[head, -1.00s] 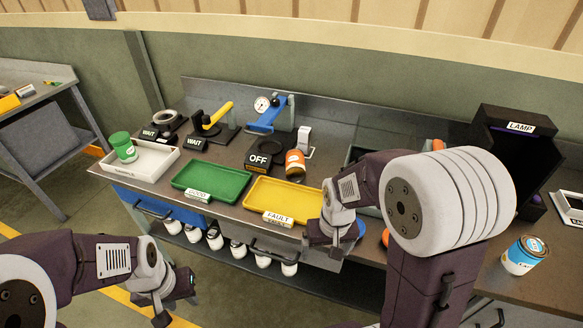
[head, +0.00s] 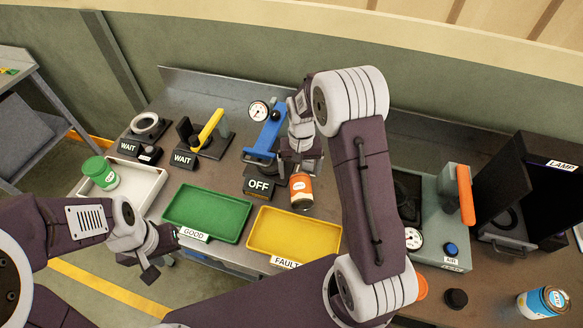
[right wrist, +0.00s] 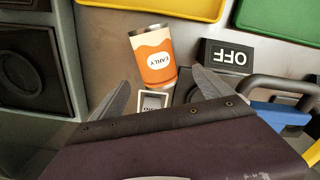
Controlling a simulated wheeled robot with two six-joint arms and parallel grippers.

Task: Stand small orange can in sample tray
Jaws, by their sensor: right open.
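My right gripper (head: 301,166) is open and empty just behind the can. In the right wrist view its two fingertips (right wrist: 163,78) point toward the can, one on each side of its near end; I cannot tell whether they touch it. The white sample tray (head: 146,199) is at the left of the bench, with a green can (head: 100,172) in it. My left gripper (head: 160,258) is open and empty in front of the bench.
The green GOOD tray (head: 207,213) and yellow FAULT tray (head: 293,235) lie along the front. The OFF block (head: 260,184) and blue gauge press (head: 268,137) stand close beside the orange can. WAIT fixtures (head: 184,159) stand behind the sample tray. A blue can (head: 543,302) is far right.

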